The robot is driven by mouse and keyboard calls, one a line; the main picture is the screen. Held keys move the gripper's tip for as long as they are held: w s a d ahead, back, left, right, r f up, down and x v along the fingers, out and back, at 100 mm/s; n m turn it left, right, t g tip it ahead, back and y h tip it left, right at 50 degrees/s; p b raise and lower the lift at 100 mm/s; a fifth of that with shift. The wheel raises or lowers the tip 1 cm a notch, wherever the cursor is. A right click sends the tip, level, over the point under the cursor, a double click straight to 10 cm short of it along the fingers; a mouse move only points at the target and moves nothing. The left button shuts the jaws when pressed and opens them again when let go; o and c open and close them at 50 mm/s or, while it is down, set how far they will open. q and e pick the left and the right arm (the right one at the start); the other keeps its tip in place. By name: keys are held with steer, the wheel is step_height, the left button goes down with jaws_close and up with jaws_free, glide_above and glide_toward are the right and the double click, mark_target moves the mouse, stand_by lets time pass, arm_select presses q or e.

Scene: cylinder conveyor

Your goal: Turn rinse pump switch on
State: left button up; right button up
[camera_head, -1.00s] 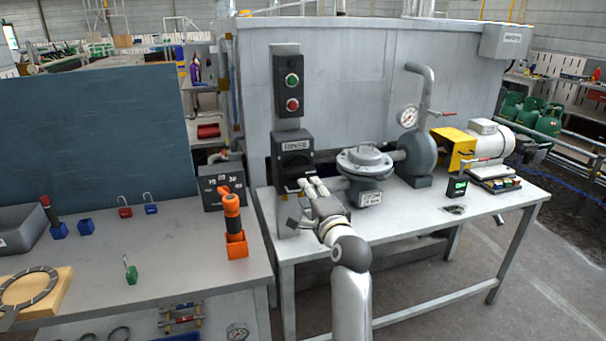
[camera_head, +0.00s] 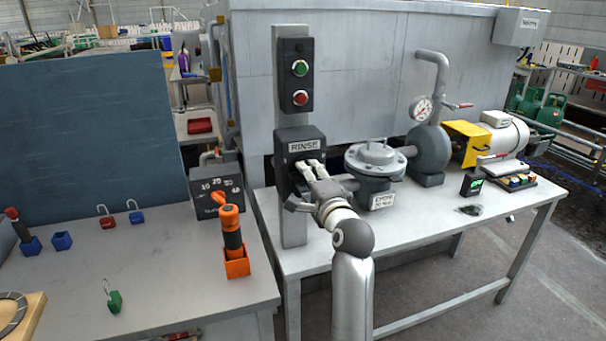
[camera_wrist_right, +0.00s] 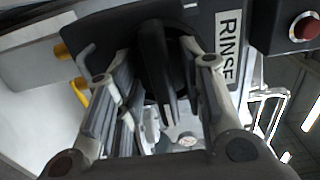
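The rinse switch box (camera_head: 289,137) is dark and carries a white RINSE label, on a grey post above the right table. Its black rotary handle (camera_wrist_right: 162,75) shows in the right wrist view; in the head view my gripper mostly hides it. My right gripper (camera_head: 309,170) is at the front of the box, just below the label. In the right wrist view my right gripper (camera_wrist_right: 155,62) is open, with one finger on each side of the handle. Gaps show between handle and fingers. My left gripper is not in view.
A button box (camera_head: 295,75) with green and red buttons is above the switch. A grey flanged valve (camera_head: 372,160) stands close to the right of my gripper. A pump with a yellow guard (camera_head: 467,143) is farther right. An orange-handled tool (camera_head: 232,228) stands on the left table.

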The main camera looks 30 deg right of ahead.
steer(key=shift+s+r, duration=0.1)
steer(key=shift+c, duration=0.6)
jaws_close()
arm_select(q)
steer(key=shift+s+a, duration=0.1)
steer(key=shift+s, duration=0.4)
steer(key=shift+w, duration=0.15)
